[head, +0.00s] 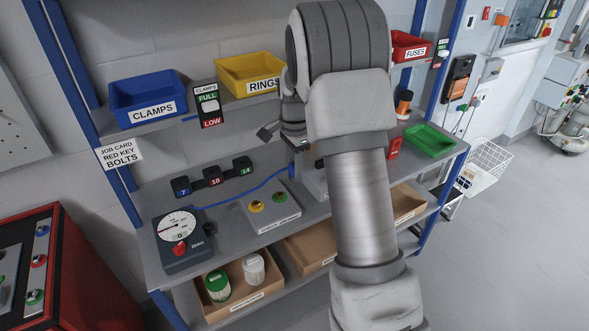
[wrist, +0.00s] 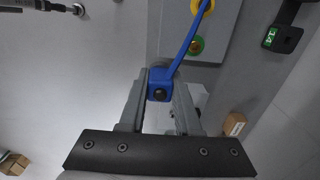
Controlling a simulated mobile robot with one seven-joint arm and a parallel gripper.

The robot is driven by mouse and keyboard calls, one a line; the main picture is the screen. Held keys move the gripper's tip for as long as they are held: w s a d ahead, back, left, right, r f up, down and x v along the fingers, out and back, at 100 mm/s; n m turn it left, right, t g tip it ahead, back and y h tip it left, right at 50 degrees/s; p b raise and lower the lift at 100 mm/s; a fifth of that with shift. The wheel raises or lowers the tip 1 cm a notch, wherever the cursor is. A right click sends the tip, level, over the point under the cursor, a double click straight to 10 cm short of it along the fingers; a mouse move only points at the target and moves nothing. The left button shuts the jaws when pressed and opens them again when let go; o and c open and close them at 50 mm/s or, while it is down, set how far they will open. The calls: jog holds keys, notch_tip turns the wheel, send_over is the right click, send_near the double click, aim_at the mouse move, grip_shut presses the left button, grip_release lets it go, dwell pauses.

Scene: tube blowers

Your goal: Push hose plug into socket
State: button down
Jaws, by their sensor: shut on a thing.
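The blue hose (head: 245,196) runs from the gauge box (head: 187,246) across the bench to a blue plug (wrist: 159,84) at its end. My gripper (wrist: 158,100) is shut on this plug, which sits between the two grey fingers in the wrist view. In the head view my gripper (head: 297,146) is above the bench, partly hidden by my arm. A grey box (head: 270,212) with a yellow and a green round fitting stands on the bench. I cannot tell which part is the socket; a pale block (head: 313,181) behind my arm is mostly hidden.
Number tags (head: 213,176) stand behind the hose. Blue (head: 148,90) and yellow (head: 250,66) bins sit on the upper shelf. A green tray (head: 430,140) is at the bench's right end. Cardboard boxes (head: 242,296) fill the lower shelf.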

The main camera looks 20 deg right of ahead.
jog(key=shift+r+p, duration=1.65)
jog(key=shift+r, duration=0.7)
